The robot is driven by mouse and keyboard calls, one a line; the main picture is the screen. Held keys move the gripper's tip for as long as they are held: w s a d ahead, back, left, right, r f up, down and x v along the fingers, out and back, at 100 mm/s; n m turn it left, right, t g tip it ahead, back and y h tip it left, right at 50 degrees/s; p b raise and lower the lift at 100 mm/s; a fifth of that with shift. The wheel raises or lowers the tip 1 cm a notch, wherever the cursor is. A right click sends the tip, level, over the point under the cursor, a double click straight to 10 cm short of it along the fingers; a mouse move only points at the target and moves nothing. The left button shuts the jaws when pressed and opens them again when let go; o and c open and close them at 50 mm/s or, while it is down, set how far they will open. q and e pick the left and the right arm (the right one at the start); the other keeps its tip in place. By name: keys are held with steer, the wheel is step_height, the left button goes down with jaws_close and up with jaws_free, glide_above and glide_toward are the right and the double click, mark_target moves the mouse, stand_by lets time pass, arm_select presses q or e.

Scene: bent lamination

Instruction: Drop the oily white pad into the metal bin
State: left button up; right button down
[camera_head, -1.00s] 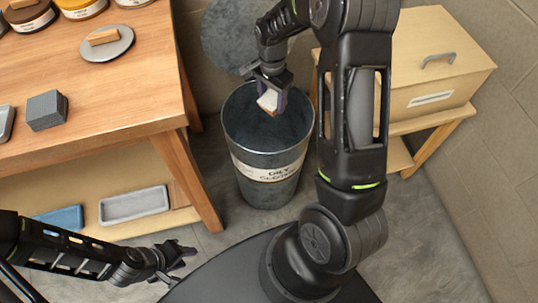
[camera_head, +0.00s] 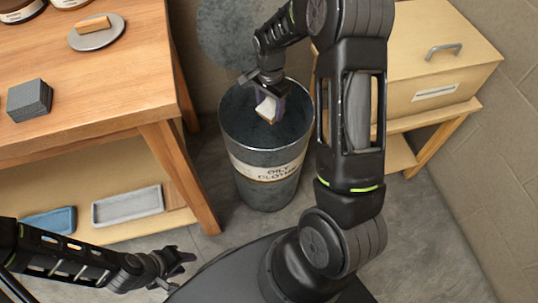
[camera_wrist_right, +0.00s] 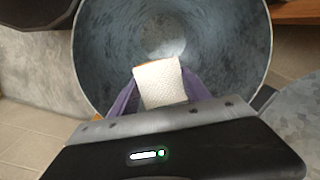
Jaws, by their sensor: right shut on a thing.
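The metal bin (camera_head: 265,166) is a round grey bin labelled "oily cloths", standing open on the floor between the table and the wooden box. My right gripper (camera_head: 269,98) is over the bin's mouth, shut on the white pad (camera_head: 266,110). In the right wrist view the pad (camera_wrist_right: 160,82) is a textured white square with a brownish edge, between the purple fingers, with the bin's inside (camera_wrist_right: 163,38) beneath it. My left gripper (camera_head: 178,262) is low at the left, away from the bin; its finger gap is unclear.
A wooden box (camera_head: 440,65) stands at the right. The bin's round lid (camera_head: 228,35) is behind it.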

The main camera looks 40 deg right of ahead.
steer(key=shift+c, duration=2.1)
jaws_free()
step_height(320, 180, up, 8)
steer(key=shift+f+p, duration=0.1)
steer(key=shift+p, duration=0.55)
